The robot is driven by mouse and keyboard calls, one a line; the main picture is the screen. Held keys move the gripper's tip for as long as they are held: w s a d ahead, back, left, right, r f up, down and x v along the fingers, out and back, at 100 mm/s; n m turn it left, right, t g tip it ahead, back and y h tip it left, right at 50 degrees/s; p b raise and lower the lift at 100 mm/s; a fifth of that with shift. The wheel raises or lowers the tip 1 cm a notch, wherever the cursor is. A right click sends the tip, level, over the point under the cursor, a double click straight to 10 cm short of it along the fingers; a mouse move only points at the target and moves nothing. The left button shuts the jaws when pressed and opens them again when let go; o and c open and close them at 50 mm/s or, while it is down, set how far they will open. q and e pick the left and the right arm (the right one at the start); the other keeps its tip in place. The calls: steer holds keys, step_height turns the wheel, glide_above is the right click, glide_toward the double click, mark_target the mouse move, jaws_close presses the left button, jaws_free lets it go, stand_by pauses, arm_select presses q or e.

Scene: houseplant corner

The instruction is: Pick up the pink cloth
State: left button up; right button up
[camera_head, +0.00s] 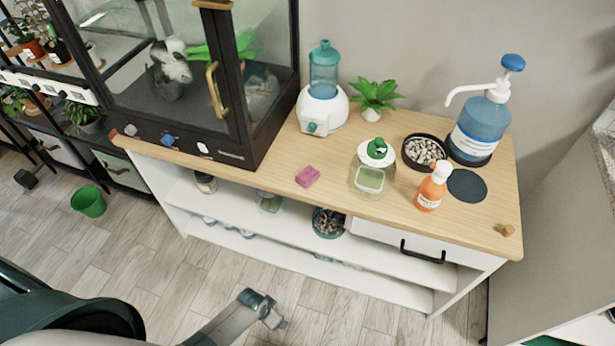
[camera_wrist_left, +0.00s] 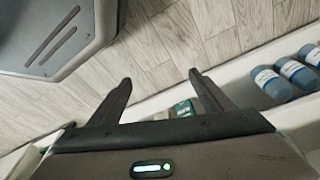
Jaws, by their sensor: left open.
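The pink cloth (camera_head: 307,176) is a small folded piece lying flat on the wooden tabletop (camera_head: 250,182), near its front edge. My left gripper (camera_head: 279,318) is low in front of the cabinet, over the floor, well below and apart from the cloth. In the left wrist view the left gripper (camera_wrist_left: 162,88) shows two spread fingers with nothing held between them. The cloth does not show in that view. My right gripper is in neither view.
A glass terrarium (camera_head: 190,80) stands left of the cloth. Lower shelves jut below. Blue bottles (camera_wrist_left: 270,82) line a shelf beside my gripper.

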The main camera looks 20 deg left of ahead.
arm_select(q)
steer(key=w+d+r+m+h, duration=0.15)
steer(key=w+d+r, duration=0.25)
steer(key=w+r, duration=0.6)
steer(key=w+d+r+m, duration=0.2)
steer(key=d+r+m, duration=0.1)
steer(key=r, duration=0.6)
steer(key=w+d+r+m, duration=0.2)
steer(key=r+m, duration=0.1)
steer(key=r, duration=0.6)
steer(key=w+d+r+m, duration=0.3)
steer(key=r, duration=0.6)
steer(key=w+a+r+m+g+y, duration=0.1)
steer(key=w+a+r+m, duration=0.2)
steer(key=w+r, duration=0.4)
steer(key=w+a+r+m+g+y, duration=0.1)
steer(key=w+a+r+m, duration=0.3)
steer(key=w+r, duration=0.3)
step_height(320, 180, up, 5)
steer(key=shift+w+a+b, duration=0.15)
steer(key=shift+a+b, duration=0.3)
steer(key=shift+a, duration=0.15)
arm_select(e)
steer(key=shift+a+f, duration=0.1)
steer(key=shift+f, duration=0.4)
arm_select(q)
steer(key=shift+f+m+y, duration=0.1)
steer(key=shift+m+y, duration=0.15)
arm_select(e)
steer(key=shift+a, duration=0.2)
